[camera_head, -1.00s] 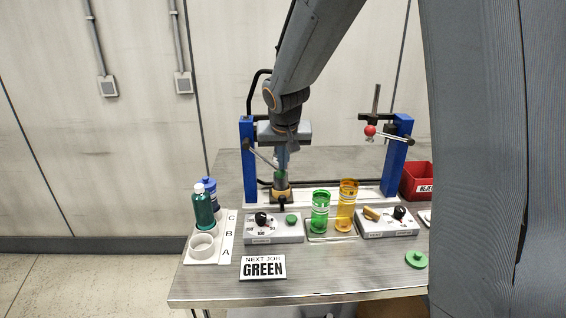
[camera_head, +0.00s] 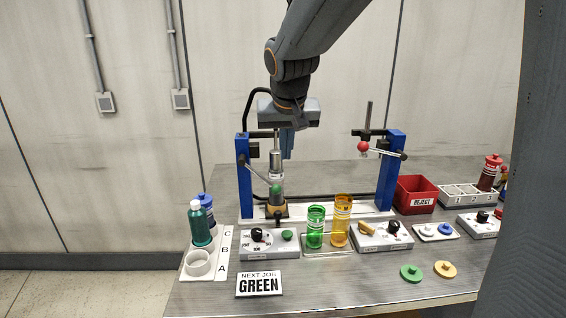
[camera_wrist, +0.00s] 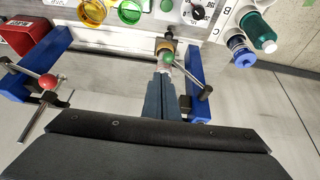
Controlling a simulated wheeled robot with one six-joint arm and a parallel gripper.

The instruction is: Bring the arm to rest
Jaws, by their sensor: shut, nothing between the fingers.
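My arm comes down from the top of the head view and ends in my gripper (camera_head: 287,154). Its fingers are together and empty, pointing down. The gripper is beside the upper part of the left pump stand (camera_head: 245,180), close to its steel cylinder (camera_head: 276,160) and green-knobbed lever (camera_head: 275,188). I cannot tell whether they touch. In the wrist view the shut fingers (camera_wrist: 160,98) point toward the stand's lever knob (camera_wrist: 168,58) and brass-coloured base.
A blue right post (camera_head: 390,175) carries a red-knobbed lever. Green (camera_head: 316,228) and amber (camera_head: 341,222) cylinders stand in front, between dial boxes. A red reject bin (camera_head: 416,195) is at right, bottles in a lettered rack (camera_head: 222,255) at left. A sign reads "NEXT JOB GREEN" (camera_head: 259,284).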

